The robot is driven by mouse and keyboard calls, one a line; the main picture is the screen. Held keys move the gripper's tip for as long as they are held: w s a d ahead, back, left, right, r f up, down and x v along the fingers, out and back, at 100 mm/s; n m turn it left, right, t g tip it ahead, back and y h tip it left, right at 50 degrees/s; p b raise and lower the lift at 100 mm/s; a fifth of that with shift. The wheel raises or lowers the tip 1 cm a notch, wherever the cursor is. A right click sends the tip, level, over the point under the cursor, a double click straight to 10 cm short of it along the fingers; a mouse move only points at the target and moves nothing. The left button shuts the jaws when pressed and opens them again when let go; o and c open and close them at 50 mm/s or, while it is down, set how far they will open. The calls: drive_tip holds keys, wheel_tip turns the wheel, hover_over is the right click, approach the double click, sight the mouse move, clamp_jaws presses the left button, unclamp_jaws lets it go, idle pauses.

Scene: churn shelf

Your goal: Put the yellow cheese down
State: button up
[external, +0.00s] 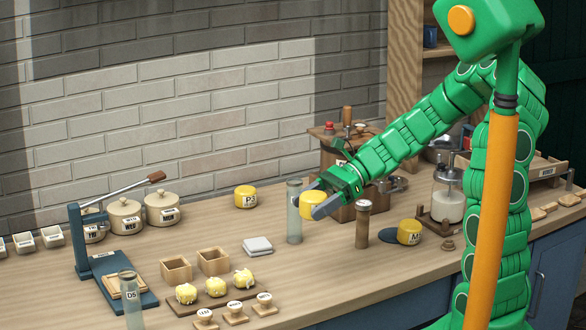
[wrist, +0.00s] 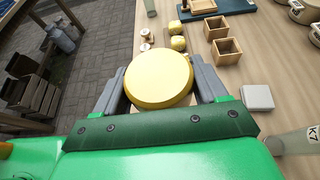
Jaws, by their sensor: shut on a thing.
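The yellow cheese (external: 311,204) is a round, thick disc held between the jaws of my gripper (external: 320,203). In the external view it is above the worktop (external: 345,280), between a glass cylinder and a brown grinder. In the wrist view the cheese (wrist: 159,80) fills the space between the two grey fingers of my gripper (wrist: 158,85), its round face toward the camera. The fingers touch it on both sides. Whether its underside touches anything is hidden.
A glass cylinder (external: 294,212) stands just left of the held cheese and a brown grinder (external: 362,224) to its right. Yellow cheeses stand farther back, labelled P3 (external: 245,196), and right, on a dark round mat (external: 409,232). White squares (external: 257,246) lie nearby.

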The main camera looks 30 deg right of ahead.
sight(314, 195)
drive_tip(key=shift+r, duration=2)
drive_tip(key=w+f+m+t, duration=0.1)
drive_tip(key=w+t, duration=0.1)
drive_tip(key=w, duration=2)
drive_tip(key=w+a+n+g, duration=0.1)
drive_tip(key=w+a+g, duration=0.1)
drive_tip(key=w+a, duration=1.2)
drive_tip(key=f, duration=0.6)
drive_tip(key=s+a+f, duration=0.1)
drive_tip(key=f, duration=0.6)
drive_tip(key=s+a+f, duration=0.1)
drive_tip(key=f, duration=0.6)
drive_tip(key=shift+f, duration=0.15)
drive_tip(key=o, duration=1.1)
drive_tip(key=shift+o, duration=0.2)
